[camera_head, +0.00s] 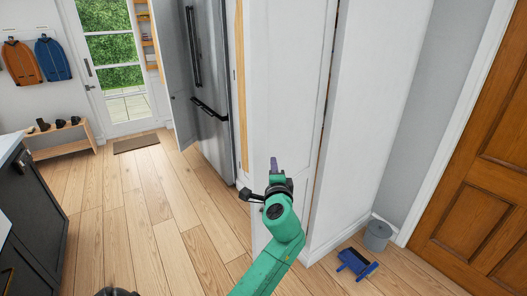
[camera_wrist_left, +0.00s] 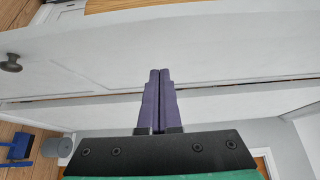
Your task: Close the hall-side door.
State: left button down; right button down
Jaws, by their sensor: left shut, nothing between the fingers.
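A tall white panelled door (camera_head: 285,80) stands in front of me, right of the fridge; I take it for the hall-side door. A narrow dark gap runs down its right edge, beside a white side panel (camera_head: 375,90). A wooden strip (camera_head: 240,90) shows along its left edge. In the left wrist view the white door face (camera_wrist_left: 80,60) carries a dark round knob (camera_wrist_left: 11,63). My left gripper (camera_head: 274,162) is shut and empty, its purple fingers (camera_wrist_left: 158,73) pointing toward the door face. I cannot tell whether they touch it.
Another white door (camera_head: 177,75) stands open left of the steel fridge (camera_head: 212,90). A grey bin (camera_head: 377,236) and blue dustpan (camera_head: 356,263) are on the floor at the right, near a brown wooden door (camera_head: 480,190).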

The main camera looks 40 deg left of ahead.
aim_at(263, 149)
pick_arm(q)
jog(key=w+a, duration=0.1)
jog(key=w+a+p, duration=0.1)
jog(key=a, duration=0.1)
jog(key=a+p, duration=0.1)
jog(key=a, duration=0.1)
jog(key=shift+w+a+r, duration=0.1)
jog(key=shift+w+a, duration=0.15)
jog(key=shift+w, duration=0.15)
jog(key=shift+a, duration=0.5)
jog(key=shift+d, duration=0.1)
